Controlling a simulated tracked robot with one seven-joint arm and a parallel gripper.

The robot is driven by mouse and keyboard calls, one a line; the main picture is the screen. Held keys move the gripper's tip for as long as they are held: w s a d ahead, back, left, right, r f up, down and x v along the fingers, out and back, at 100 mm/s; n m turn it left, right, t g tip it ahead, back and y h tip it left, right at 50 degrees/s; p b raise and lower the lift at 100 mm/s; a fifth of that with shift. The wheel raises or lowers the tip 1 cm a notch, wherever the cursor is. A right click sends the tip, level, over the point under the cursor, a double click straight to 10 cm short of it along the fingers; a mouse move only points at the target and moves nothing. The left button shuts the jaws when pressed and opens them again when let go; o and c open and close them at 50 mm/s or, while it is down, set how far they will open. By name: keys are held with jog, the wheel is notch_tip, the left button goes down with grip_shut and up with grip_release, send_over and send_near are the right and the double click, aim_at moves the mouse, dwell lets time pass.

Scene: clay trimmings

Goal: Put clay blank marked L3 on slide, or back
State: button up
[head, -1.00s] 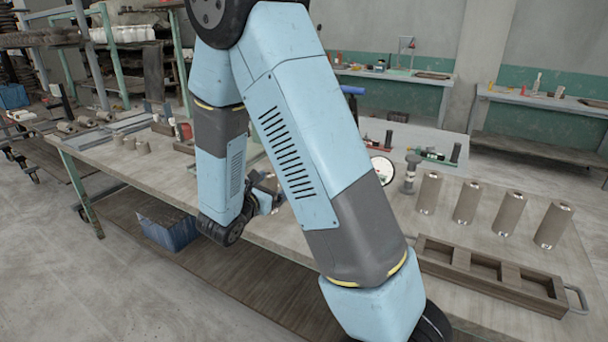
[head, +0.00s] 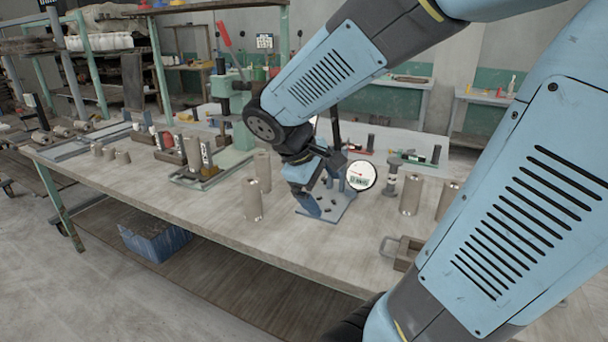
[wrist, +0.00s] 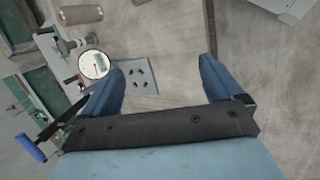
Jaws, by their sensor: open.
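Upright grey-brown clay blanks stand on the table. One (head: 252,200) is left of my gripper with another (head: 263,171) behind it, and more (head: 410,194) are at right. I cannot read a mark L3 on any of them. A low metal fixture (head: 184,180) with upright pieces, one with a white label (head: 206,154), stands farther left; I cannot tell if it is the slide. My gripper (head: 313,203) is open above a small grey plate with holes (head: 343,205). In the wrist view nothing shows between its fingers (wrist: 162,66), and the plate (wrist: 139,76) lies beyond them.
A round dial gauge (head: 361,177) stands close to the right of my gripper. A wooden tray (head: 402,262) is partly hidden by my arm. A green press (head: 236,118) stands behind the fixture. The front left tabletop (head: 150,185) is clear.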

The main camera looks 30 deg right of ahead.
jog(key=s+a+r+m+t+y, duration=0.4)
jog(key=s+a+r+m+y, duration=0.1)
jog(key=a+r+y, duration=0.1)
jog(key=shift+a+r+m+t, duration=0.3)
jog(key=shift+a+r+m, duration=0.1)
jog(key=shift+a+r, duration=0.15)
dwell(0.9)
